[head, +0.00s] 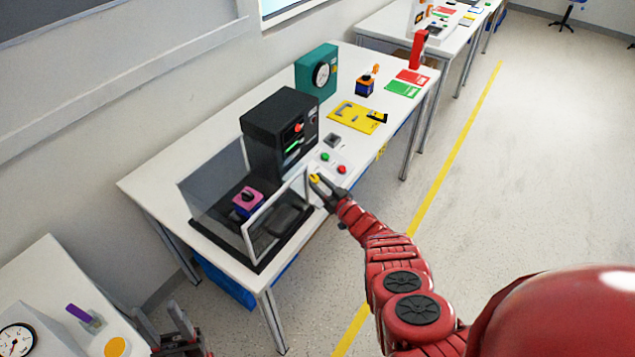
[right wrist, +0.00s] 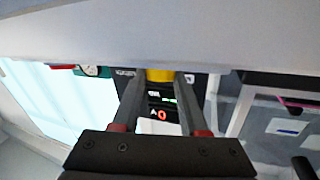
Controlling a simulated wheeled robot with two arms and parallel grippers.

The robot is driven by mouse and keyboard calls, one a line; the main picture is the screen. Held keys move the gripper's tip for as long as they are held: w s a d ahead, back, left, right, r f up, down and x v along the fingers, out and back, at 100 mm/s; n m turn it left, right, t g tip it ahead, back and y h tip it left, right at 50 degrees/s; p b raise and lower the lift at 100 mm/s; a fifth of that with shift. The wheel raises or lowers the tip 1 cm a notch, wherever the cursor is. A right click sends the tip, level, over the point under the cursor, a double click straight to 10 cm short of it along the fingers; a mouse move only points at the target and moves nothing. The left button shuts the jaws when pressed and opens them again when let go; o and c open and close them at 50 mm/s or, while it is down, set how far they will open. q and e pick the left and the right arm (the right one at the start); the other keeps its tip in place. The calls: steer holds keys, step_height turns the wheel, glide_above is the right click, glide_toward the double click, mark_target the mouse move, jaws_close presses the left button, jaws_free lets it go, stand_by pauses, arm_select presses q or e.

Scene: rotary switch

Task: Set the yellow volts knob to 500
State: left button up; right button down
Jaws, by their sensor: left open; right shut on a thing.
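The yellow volts knob (head: 314,178) sits on the pale control panel at the front of the black machine. My right gripper (head: 323,183) is at the knob, its arm coming from the lower right. In the right wrist view the yellow knob (right wrist: 160,75) is between the two fingertips (right wrist: 160,80), and the gripper is shut on it. Its scale and pointer are hidden, so I cannot tell its setting. My left gripper (head: 163,330) is open and empty at the bottom left, near the lower white table.
The black machine (head: 280,125) stands behind the panel. A clear guard frame (head: 270,215) with a purple block (head: 247,202) is just left. Green (head: 325,156) and red (head: 342,169) buttons are right of the knob. A yellow plate (head: 350,117) lies farther back.

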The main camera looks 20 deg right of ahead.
steer(key=b, duration=0.1)
steer(key=n+y+b, duration=0.1)
steer(key=shift+w+d+f+g+b, duration=0.1)
steer(key=shift+d+f+g+b, duration=0.05)
steer(key=shift+f+g+b, duration=0.2)
steer(key=shift+r+n+y+b, duration=0.2)
steer(key=shift+n+y+b, duration=0.25)
steer(key=shift+y, duration=0.25)
steer(key=shift+r, duration=0.1)
steer(key=shift+c, duration=2.2)
jaws_free()
steer(key=shift+s+d+r+p, duration=0.1)
steer(key=shift+s+d+p, duration=0.1)
steer(key=shift+s+p, duration=0.25)
steer(key=v, duration=1.6)
steer(key=shift+s+p, duration=0.25)
steer(key=shift+p, duration=0.2)
steer(key=shift+d, duration=0.2)
